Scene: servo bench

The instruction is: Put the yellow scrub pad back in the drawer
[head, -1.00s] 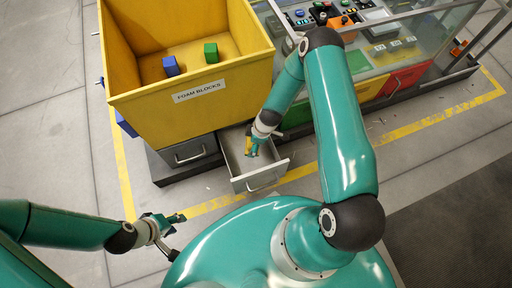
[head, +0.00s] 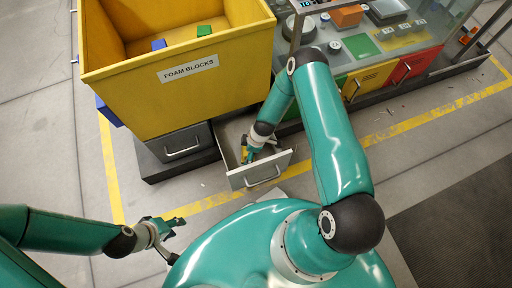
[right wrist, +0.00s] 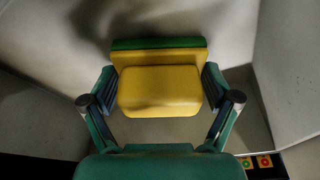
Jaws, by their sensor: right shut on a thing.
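The yellow scrub pad (right wrist: 160,92) has a green layer on its far side. My right gripper (right wrist: 160,95) is shut on it, one finger on each side. In the head view my right gripper (head: 249,156) reaches down into the open grey drawer (head: 262,170); the pad is mostly hidden there. In the right wrist view the drawer's pale walls (right wrist: 285,70) stand around the pad. I cannot tell whether the pad touches the drawer floor. My left gripper (head: 176,238) is open and empty over the floor at lower left, its fingers apart.
A yellow bin (head: 180,95) labelled FOAM BLOCKS stands above and left of the drawer. A closed grey drawer (head: 180,143) is to its left. A bench (head: 400,65) with yellow and red fronts is on the right. The floor in front is clear.

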